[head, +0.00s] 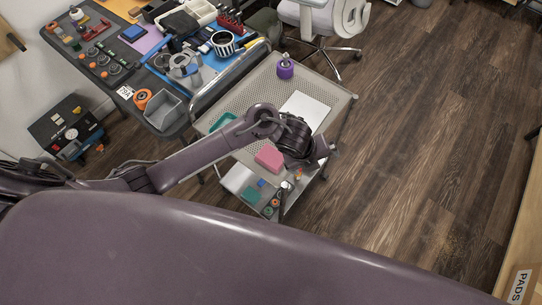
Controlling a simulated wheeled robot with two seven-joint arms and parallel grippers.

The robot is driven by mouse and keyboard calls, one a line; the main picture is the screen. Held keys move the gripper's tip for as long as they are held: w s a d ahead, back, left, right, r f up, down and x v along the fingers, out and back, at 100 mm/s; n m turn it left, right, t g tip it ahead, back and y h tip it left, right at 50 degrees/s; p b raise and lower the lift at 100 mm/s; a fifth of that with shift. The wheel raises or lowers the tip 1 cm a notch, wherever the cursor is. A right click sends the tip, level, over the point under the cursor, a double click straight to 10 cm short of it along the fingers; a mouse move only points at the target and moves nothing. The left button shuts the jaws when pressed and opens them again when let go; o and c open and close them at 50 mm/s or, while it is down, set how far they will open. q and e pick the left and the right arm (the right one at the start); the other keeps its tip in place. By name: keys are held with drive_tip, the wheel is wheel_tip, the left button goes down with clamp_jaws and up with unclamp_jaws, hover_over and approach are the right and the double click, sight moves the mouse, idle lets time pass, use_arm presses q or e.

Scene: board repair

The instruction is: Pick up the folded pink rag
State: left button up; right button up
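The folded pink rag (269,158) lies on the upper shelf of a perforated metal cart, near its front edge. My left arm reaches in from the left above the cart. My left gripper (302,163) is just to the right of the rag, at the end of the dark wrist. Its fingers are small and mostly hidden by the wrist, so I cannot tell whether they are open or shut, or whether they touch the rag. The rag's right end is close to the wrist and may be partly covered. My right gripper is not in view.
The cart (243,100) also bears a white sheet (306,108), a purple bottle (285,68) and a teal tray (221,121). Small parts lie on its lower shelf. A cluttered workbench (127,80) stands at the upper left. Wooden floor (430,120) is clear to the right.

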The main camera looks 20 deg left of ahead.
use_arm(q)
drive_tip(key=w+a+f+m+g+y, duration=0.1)
drive_tip(key=w+a+m+g+y, duration=0.1)
drive_tip(key=a+m, duration=0.45)
drive_tip(key=m+y, duration=0.2)
drive_tip(key=m, duration=0.2)
hover_over(271, 156)
drive_tip(key=shift+w+d+r+n+g, duration=0.1)
drive_tip(key=shift+d+r+n+g, duration=0.1)
drive_tip(key=shift+d+n+g, duration=0.15)
drive_tip(key=f, duration=0.1)
drive_tip(key=f+b, duration=0.2)
drive_tip(key=shift+a+f, duration=0.25)
drive_tip(key=shift+f, duration=0.1)
drive_tip(key=f, duration=0.3)
drive_tip(key=shift+s+a+f+p, duration=0.1)
drive_tip(key=shift+s+p, duration=0.1)
drive_tip(key=shift+p, duration=0.1)
drive_tip(key=shift+f, duration=0.3)
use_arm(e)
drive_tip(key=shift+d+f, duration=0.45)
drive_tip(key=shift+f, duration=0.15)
use_arm(q)
drive_tip(key=c, duration=0.9)
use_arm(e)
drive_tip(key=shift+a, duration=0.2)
use_arm(q)
drive_tip(key=shift+w+r, duration=0.1)
